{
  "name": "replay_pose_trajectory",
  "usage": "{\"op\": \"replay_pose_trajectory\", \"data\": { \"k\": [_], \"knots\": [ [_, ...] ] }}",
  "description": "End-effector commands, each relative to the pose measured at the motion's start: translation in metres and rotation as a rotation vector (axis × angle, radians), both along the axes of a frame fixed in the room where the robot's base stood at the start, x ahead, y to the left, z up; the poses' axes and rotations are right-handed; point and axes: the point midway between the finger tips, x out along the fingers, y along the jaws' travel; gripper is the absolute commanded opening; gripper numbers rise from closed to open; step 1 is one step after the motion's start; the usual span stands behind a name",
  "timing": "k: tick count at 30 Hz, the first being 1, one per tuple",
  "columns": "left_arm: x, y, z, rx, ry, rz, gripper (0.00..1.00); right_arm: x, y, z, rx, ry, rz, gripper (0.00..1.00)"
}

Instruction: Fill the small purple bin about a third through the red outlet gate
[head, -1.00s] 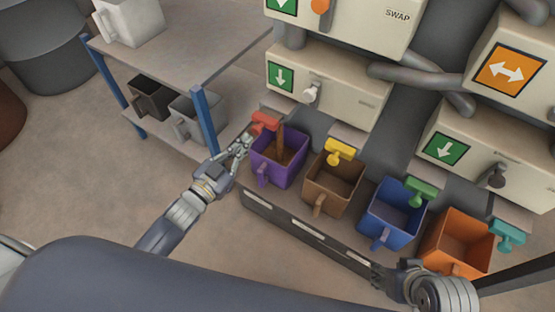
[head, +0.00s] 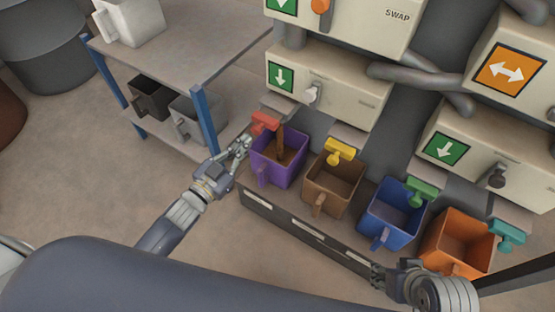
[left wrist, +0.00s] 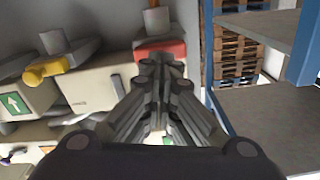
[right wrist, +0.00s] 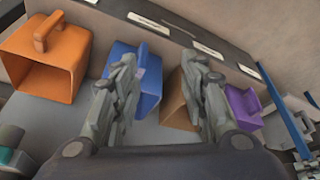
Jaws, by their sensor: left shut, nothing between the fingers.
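The small purple bin (head: 276,170) stands at the left end of the row, its handle toward me. The red outlet gate (head: 265,122) is above its back left edge and also shows in the left wrist view (left wrist: 160,50). A brown stream (head: 281,143) falls into the bin, and brown material lies on its floor; the exact level is hard to tell. My left gripper (head: 243,143) is shut and empty, just below and left of the red gate; contact with it cannot be told. My right gripper (right wrist: 158,75) is open and empty near the row's right end.
A brown bin (head: 333,190), a blue bin (head: 392,215) and an orange bin (head: 455,245) stand to the right under yellow, green and teal gates. A dark rail (head: 310,235) runs in front. A shelf table (head: 185,50) stands left behind my left gripper.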

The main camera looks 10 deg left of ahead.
Motion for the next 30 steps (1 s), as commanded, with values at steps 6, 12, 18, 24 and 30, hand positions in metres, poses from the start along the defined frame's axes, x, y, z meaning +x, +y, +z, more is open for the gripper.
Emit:
{"op": "replay_pose_trajectory", "data": {
  "k": [6, 12, 18, 24, 30],
  "knots": [
    [0.012, -0.004, 0.001, -0.001, -0.003, 0.000, 0.00, 0.003, 0.001, 0.000, 0.002, -0.012, 0.000, 0.40],
    [0.029, -0.011, 0.000, 0.000, -0.001, 0.000, 0.00, 0.007, 0.002, 0.001, 0.006, -0.033, 0.002, 0.40],
    [0.046, -0.017, 0.000, -0.001, -0.002, 0.000, 0.00, 0.020, 0.005, 0.004, 0.016, -0.086, 0.006, 0.40],
    [0.043, -0.016, 0.001, -0.001, 0.003, 0.000, 0.00, 0.023, 0.007, 0.009, 0.019, -0.090, 0.007, 0.40],
    [0.018, -0.007, 0.002, 0.000, 0.004, 0.001, 0.00, -0.012, -0.003, 0.008, -0.009, 0.049, -0.004, 0.40]
  ]
}}
